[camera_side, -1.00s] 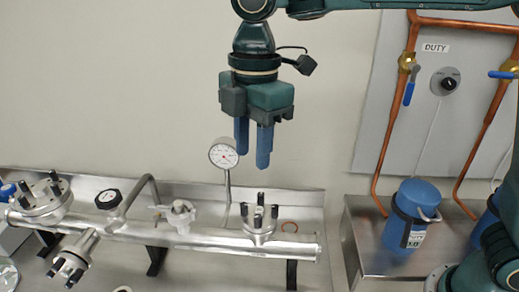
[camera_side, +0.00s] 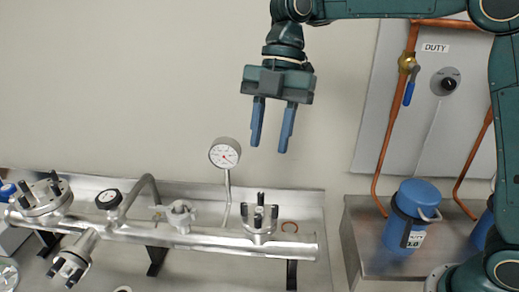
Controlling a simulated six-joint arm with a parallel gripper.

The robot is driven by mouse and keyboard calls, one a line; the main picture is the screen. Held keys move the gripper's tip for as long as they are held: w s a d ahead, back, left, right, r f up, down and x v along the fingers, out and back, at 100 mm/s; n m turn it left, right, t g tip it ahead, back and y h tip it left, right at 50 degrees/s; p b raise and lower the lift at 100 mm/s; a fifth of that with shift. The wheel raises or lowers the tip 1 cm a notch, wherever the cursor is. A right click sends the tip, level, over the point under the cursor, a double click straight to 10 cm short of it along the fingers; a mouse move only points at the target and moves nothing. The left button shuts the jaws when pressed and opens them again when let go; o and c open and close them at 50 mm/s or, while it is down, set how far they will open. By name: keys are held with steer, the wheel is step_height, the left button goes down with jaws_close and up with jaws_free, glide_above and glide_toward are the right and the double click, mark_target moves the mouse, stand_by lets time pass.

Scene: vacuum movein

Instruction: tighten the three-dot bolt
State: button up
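My gripper (camera_side: 272,126) hangs in the air in front of the wall, fingers down. Its two blue fingers are apart with nothing between them. Below it, a steel flange (camera_side: 258,235) on the right part of the pipe manifold carries several dark upright bolts (camera_side: 259,211). Two more flanges with dark bolts show at the left: one facing up (camera_side: 40,203) and one angled forward (camera_side: 70,266). Dot marks are too small to see, so I cannot tell which bolt has three dots. The gripper touches none of them.
A round gauge (camera_side: 225,154) on a thin stem rises left of the right flange. A blue canister (camera_side: 413,212) stands on the right bench, under copper piping. The air around the gripper is clear.

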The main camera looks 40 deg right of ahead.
mark_target(258, 215)
steer(key=shift+d, duration=0.1)
steer(key=shift+s+f, duration=0.1)
stand_by(0.3)
steer(key=shift+x, duration=6.75)
steer(key=shift+c, duration=0.2)
jaws_close()
